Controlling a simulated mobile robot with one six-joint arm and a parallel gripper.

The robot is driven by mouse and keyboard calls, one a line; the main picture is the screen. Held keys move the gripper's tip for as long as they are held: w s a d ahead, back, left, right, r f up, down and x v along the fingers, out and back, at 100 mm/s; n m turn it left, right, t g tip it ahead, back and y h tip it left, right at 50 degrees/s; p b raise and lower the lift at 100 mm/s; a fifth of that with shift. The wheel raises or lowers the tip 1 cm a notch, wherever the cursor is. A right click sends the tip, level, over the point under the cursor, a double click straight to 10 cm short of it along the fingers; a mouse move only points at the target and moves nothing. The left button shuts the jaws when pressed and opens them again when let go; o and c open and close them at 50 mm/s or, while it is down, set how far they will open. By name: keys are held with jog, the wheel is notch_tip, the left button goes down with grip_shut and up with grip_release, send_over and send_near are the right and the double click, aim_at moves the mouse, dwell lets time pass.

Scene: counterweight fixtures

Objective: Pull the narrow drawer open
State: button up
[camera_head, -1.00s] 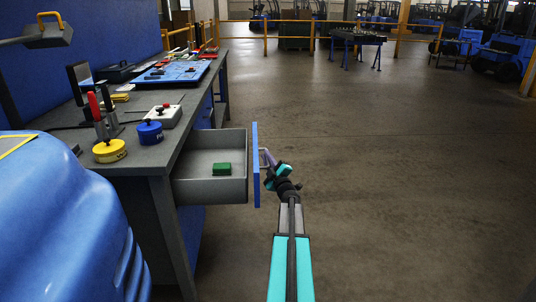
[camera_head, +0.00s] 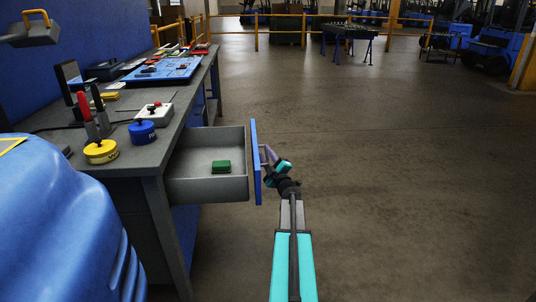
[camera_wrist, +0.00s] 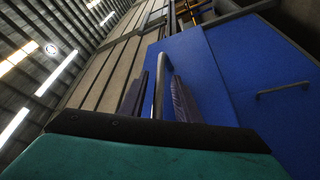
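The drawer (camera_head: 205,190) stands well open from the bench side, its grey box showing with a green block (camera_head: 221,167) inside. Its blue front (camera_head: 256,165) faces right, with a grey bar handle on its outer side. My gripper (camera_head: 267,158) is at this handle. In the wrist view, the handle bar (camera_wrist: 159,85) runs between the two dark fingers of my gripper (camera_wrist: 160,78), which are closed around it. The blue front also shows in the wrist view (camera_wrist: 192,60). The exact finger contact is hard to see.
The bench top (camera_head: 130,170) holds a yellow weight (camera_head: 101,152), a blue weight (camera_head: 142,132), a white button box (camera_head: 154,113) and a blue board (camera_head: 163,69). Another blue panel with a handle (camera_wrist: 283,89) is beside the drawer front. The floor (camera_head: 400,190) to the right is clear.

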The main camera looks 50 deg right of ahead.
jog(key=shift+s, duration=0.15)
jog(key=v, duration=1.3)
jog(key=shift+s+p, duration=0.25)
jog(key=shift+p, duration=0.05)
jog(key=shift+a+f, duration=0.15)
dwell(0.4)
